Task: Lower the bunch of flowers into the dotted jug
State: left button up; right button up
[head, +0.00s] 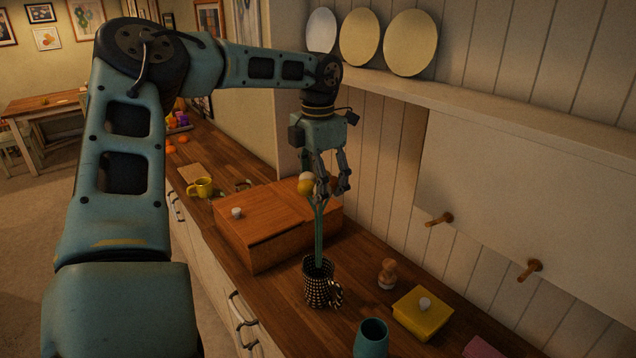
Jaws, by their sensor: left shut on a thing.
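The bunch of flowers (319,229) has green stems and pale yellow-white heads. My left gripper (331,191) is shut on the bunch near its heads and holds it roughly upright. The dotted jug (317,290), black with white dots and a handle on its right, stands on the wooden counter below. The lower stem ends overlap the jug's mouth in the head view; I cannot tell how deep inside they are. The flower heads are partly hidden by the fingers. My right gripper is not in view.
A wooden box (262,215) with a white knob stands behind the jug. A wooden figure-like mill (387,274), a yellow lidded box (422,313) and a teal cup (371,338) stand to the right. A yellow mug (201,187) is farther back. Pegs (530,269) jut from the wall.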

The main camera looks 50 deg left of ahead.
aim_at(318, 228)
pick_arm(q)
jog(key=shift+f+b, duration=2.45)
jog(key=shift+f, duration=1.1)
jog(key=shift+f+b, duration=1.95)
jog(key=shift+f, duration=0.6)
jog(key=o, duration=1.8)
notch_tip(318, 228, up, 12)
jog(key=shift+r, duration=0.1)
